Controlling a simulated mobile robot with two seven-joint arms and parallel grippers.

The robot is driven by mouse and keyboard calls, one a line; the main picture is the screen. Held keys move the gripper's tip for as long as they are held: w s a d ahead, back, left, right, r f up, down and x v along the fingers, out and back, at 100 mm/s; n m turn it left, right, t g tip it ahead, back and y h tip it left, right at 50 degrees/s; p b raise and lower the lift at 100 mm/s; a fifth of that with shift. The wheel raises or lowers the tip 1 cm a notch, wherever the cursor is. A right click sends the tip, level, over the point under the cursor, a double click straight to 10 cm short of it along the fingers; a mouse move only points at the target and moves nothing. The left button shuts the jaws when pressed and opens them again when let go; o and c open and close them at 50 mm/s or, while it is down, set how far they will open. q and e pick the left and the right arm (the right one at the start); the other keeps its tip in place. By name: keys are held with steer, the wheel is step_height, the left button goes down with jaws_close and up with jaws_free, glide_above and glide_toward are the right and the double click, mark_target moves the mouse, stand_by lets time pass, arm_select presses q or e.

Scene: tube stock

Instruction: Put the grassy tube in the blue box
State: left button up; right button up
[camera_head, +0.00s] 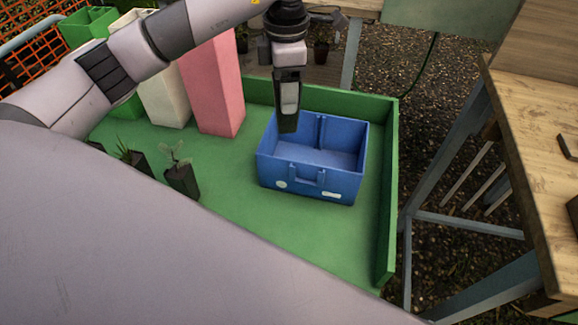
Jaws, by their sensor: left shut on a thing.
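My left gripper (289,92) points down over the blue box (312,180) and is shut on a black tube (288,125). The tube hangs upright, its lower end in front of the box's back wall in the picture. Its plant is hidden by the gripper, so I cannot tell whether it is grassy. The blue box is open, with a divider at its back wall, and its visible floor looks empty. A tube with thin spiky leaves (136,161) and a tube with a broad-leaved seedling (182,181) stand at the left. My right gripper is not in view.
The green tray (240,210) has raised walls at the back and right. A pink block (214,85) and a cream block (163,95) stand behind the tubes. A wooden table (545,150) is at the right. My arm covers the lower left.

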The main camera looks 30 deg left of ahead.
arm_select(q)
step_height(320, 180, down, 19)
steer(key=w+a+n+b, duration=0.1)
steer(key=w+n+b, duration=0.1)
steer(key=n, duration=1.1)
steer(key=shift+a+b, duration=0.3)
steer(key=shift+b, duration=0.5)
steer(key=shift+f+n, duration=0.15)
steer(key=shift+n, duration=0.15)
steer(key=o, duration=0.9)
steer(key=shift+c, duration=0.2)
